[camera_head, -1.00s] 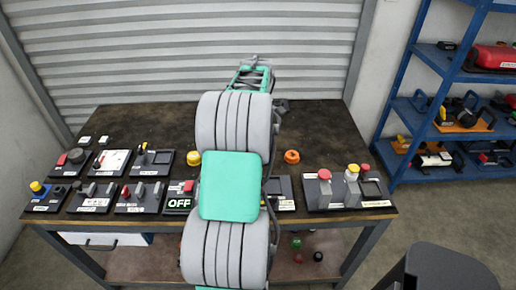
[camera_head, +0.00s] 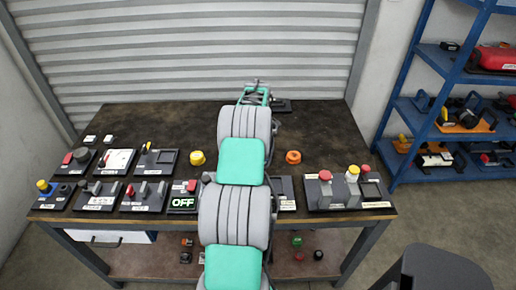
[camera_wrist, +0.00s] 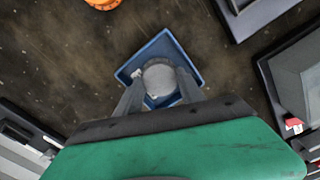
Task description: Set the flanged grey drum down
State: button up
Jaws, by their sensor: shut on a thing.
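In the wrist view my gripper (camera_wrist: 160,80) is shut on a round grey piece, which I take to be the flanged grey drum (camera_wrist: 160,77). Its flange cannot be made out clearly. Directly behind it in this view is a blue square tray (camera_wrist: 162,43) with a raised rim. I cannot tell whether the drum touches the tray floor or hangs just above it.
An orange round piece (camera_head: 293,157) lies on the dark table (camera_head: 330,130); it also shows in the wrist view (camera_wrist: 103,3). Control panels line the front and left. A button box (camera_head: 325,190) stands at front right.

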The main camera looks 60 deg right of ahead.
jog(key=o, duration=1.1)
jog(key=shift+f, duration=0.1)
jog(key=shift+c, duration=0.2)
notch_tip(320, 180, up, 12)
jog(key=r, duration=0.1)
jog(key=w+a+r, duration=0.5)
jog(key=w+a, duration=0.6)
jog(key=a, duration=0.1)
jog(key=w+a+r+t+h, duration=0.1)
jog(key=w+a, duration=0.2)
jog(key=a, duration=0.7)
jog(key=w+a+r, duration=0.2)
jog(key=a, duration=0.7)
jog(key=s+a+f, duration=0.1)
jog(key=s+a, duration=0.2)
jog(key=a, duration=0.5)
jog(key=s+a+f+t, duration=0.1)
jog(key=s+a, duration=0.3)
jog(key=a, duration=0.5)
jog(key=s+a+f+t+y, duration=0.1)
jog(key=s+a+f, duration=0.2)
jog(key=a, duration=0.6)
jog(key=shift+s+b, duration=0.15)
jog(key=shift+b, duration=0.25)
